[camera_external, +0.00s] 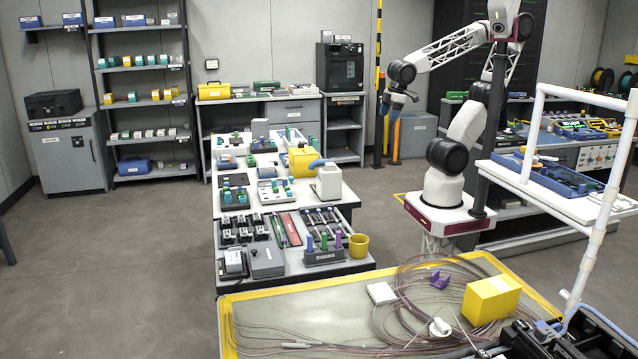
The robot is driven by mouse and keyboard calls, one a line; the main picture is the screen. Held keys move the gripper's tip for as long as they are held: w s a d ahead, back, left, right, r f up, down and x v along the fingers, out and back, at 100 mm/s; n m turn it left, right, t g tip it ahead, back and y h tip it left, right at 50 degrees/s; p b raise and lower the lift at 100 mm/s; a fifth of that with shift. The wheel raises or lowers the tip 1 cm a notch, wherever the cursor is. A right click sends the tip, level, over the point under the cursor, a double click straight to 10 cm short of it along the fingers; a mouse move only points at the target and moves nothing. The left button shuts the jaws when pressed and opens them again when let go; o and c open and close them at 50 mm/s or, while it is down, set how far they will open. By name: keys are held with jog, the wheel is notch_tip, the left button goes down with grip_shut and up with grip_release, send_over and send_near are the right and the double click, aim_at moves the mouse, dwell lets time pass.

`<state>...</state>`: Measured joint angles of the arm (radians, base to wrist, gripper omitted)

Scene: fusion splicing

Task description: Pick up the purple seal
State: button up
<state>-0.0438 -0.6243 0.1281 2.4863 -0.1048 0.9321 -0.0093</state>
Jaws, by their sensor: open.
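A small purple piece (440,281), which looks like the purple seal, lies on the yellow-edged table in the foreground, among coiled cables. It has an upright, notched shape.
Looped cables (408,310) surround the purple piece. A yellow block (490,299) stands to its right and a white flat piece (381,292) to its left. A white pipe frame (531,130) rises at right. A bench of tool trays (267,262) lies behind, with a yellow cup (359,245).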

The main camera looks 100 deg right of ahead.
jog(key=w+a+f+n+t+h, duration=0.35)
jog(key=w+a+n, duration=0.7)
jog(key=w, duration=0.35)
jog(key=w+a+f+n+t, duration=0.1)
jog(key=w+a+f+n, duration=0.1)
jog(key=a+n, duration=0.3)
jog(key=w+a+f+n+t, duration=0.2)
jog(key=w+a+n, duration=0.1)
jog(key=a, duration=0.4)
jog(key=w+a+f+n+t, duration=0.1)
jog(key=w+a+f+n, duration=0.15)
jog(key=a, duration=0.45)
jog(key=n+t+y, duration=0.2)
jog(key=n+y, duration=0.9)
jog(key=n, duration=0.9)
send_near(440, 280)
jog(key=shift+w+a+r+g, duration=0.25)
jog(key=shift+w+a+r, duration=0.4)
jog(key=shift+w+r, duration=0.2)
jog(key=shift+x, duration=0.85)
